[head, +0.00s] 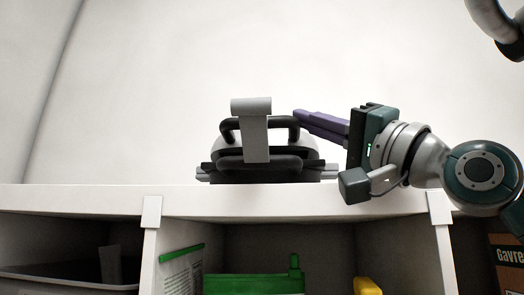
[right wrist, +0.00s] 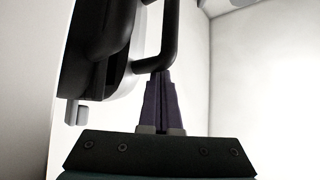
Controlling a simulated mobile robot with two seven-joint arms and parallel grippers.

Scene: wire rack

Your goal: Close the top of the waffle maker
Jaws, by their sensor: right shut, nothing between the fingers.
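The waffle maker (head: 256,157) stands on the white top of the shelf unit, near the middle of the head view. It has a dark body, a black looped handle and a grey upright piece at its front. How far its top is open is hard to tell from this angle. My right gripper (head: 298,115) is shut and empty, its purple fingers pointing left at the handle's right side. In the right wrist view, the fingertips (right wrist: 161,74) are at the bottom bend of the black handle (right wrist: 168,45); whether they touch cannot be told. My left gripper is not in view.
The white shelf top (head: 90,197) is clear to the left of the waffle maker. Below are compartments with a dark bin (head: 70,272), a green item (head: 255,284), a yellow item (head: 367,286) and a brown box (head: 508,265). A plain wall is behind.

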